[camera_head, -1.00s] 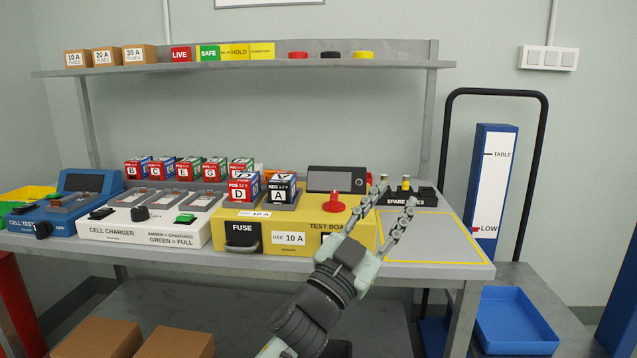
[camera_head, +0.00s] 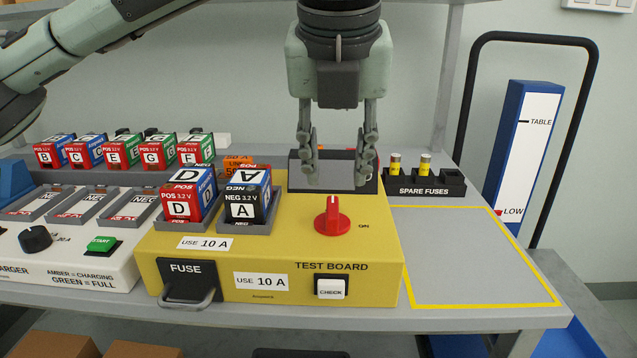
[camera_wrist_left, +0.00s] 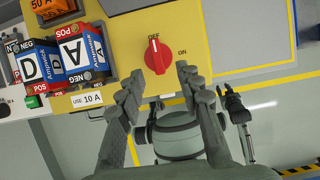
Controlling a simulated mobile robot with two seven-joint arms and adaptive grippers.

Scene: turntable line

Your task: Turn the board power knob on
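The red power knob (camera_head: 333,217) sits on the yellow test board (camera_head: 290,262). Its white line points to OFF in the left wrist view (camera_wrist_left: 157,57), with ON printed to its right. My left gripper (camera_head: 336,184) points down, open and empty, above and behind the knob in the head view. In the left wrist view its fingers (camera_wrist_left: 160,84) are apart, with the knob showing beyond the gap; no contact shows. My right gripper (camera_wrist_left: 228,92) appears small at the right of the wrist view, its opening unclear; it is outside the head view.
Cells D (camera_head: 186,198) and A (camera_head: 245,204) stand in board slots left of the knob. A fuse drawer (camera_head: 188,280) and CHECK button (camera_head: 331,287) are on the board's front. Spare fuses (camera_head: 424,184) stand behind right. The yellow-outlined area (camera_head: 470,255) is clear.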

